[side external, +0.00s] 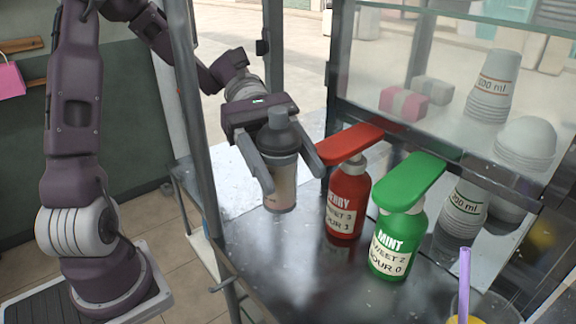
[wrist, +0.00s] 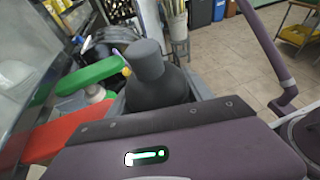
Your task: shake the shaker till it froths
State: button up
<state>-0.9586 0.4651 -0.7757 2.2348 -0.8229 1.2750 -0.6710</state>
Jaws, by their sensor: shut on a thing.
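The shaker (side external: 281,165) has a dark grey cap and a pale, labelled lower body, and stands nearly upright between the fingers of my gripper (side external: 290,168). My gripper is shut on the shaker's sides. In the side view the shaker is over the near left part of the metal counter; whether its base touches the counter I cannot tell. In the wrist view the shaker's dark cap (wrist: 146,75) fills the middle, just beyond the gripper's body. The contents are hidden, so no froth can be seen.
A red berry bottle (side external: 347,199) and a green mint bottle (side external: 397,243) with wide flat tops stand close to the right of the gripper. A glass with a purple straw (side external: 464,280) is at the front right. Stacked cups (side external: 490,85) stand behind glass. A metal post (side external: 200,130) rises at left.

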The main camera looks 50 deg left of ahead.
notch_tip(320, 180, down, 3)
jog(key=shift+r, duration=2.15)
